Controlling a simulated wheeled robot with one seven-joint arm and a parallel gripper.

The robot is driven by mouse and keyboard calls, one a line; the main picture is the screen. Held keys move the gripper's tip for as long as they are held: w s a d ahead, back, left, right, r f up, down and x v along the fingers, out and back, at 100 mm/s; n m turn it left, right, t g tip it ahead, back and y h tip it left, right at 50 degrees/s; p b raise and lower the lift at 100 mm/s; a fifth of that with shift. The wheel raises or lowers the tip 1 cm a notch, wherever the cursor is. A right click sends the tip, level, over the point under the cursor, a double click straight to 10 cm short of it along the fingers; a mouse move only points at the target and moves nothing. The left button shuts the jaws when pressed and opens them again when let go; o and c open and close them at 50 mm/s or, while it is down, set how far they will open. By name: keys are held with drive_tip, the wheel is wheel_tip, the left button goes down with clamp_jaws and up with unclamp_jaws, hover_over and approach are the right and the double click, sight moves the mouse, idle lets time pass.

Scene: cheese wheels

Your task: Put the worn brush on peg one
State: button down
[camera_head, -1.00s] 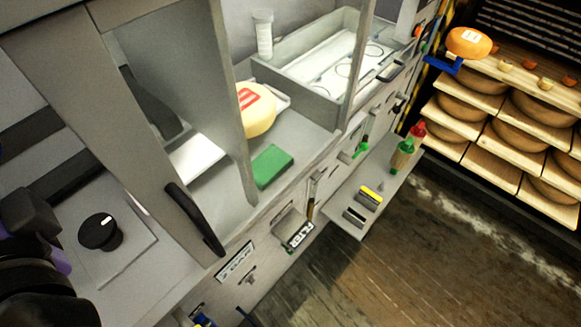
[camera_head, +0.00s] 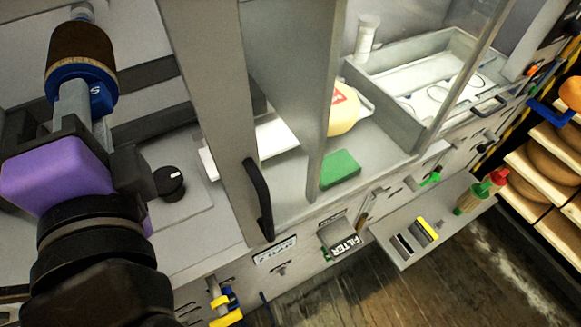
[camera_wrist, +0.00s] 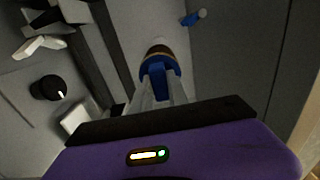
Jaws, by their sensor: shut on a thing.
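My gripper (camera_head: 82,112) is at the left of the head view, raised in front of the grey wall unit. It is shut on a brush with dark brown bristles (camera_head: 82,48) and a blue collar (camera_head: 84,80) bearing a pale mark. The bristle end points up in the head view. In the wrist view the blue collar (camera_wrist: 158,66) shows just beyond the fingers. I cannot tell how worn the bristles are. A small blue peg-like piece (camera_wrist: 193,18) sticks out from the grey surface beyond the brush, apart from it. No peg number is readable.
A black knob (camera_head: 169,181) sits on a panel beside my arm. A black handle (camera_head: 259,199) is on the cabinet front. A green block (camera_head: 341,169) and part of a cheese wheel (camera_head: 343,112) lie inside. A low shelf (camera_head: 400,256) juts out at right.

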drive_tip(key=shift+s+d, duration=0.1)
drive_tip(key=shift+s, duration=0.15)
drive_tip(key=shift+s+d, duration=0.2)
drive_tip(key=shift+s, duration=0.05)
drive_tip(key=shift+b+v, duration=0.4)
drive_tip(key=shift+v, duration=1.2)
drive_tip(key=p+v, duration=0.1)
drive_tip(key=p, duration=0.2)
drive_tip(key=shift+s+d+r, duration=0.15)
drive_tip(key=shift+s+d, duration=0.05)
drive_tip(key=shift+s, duration=0.15)
drive_tip(key=p, duration=0.3)
drive_tip(key=shift+s+d, duration=0.25)
drive_tip(key=shift+s, duration=0.15)
drive_tip(key=shift+s+d, duration=0.1)
drive_tip(key=shift+s, duration=0.05)
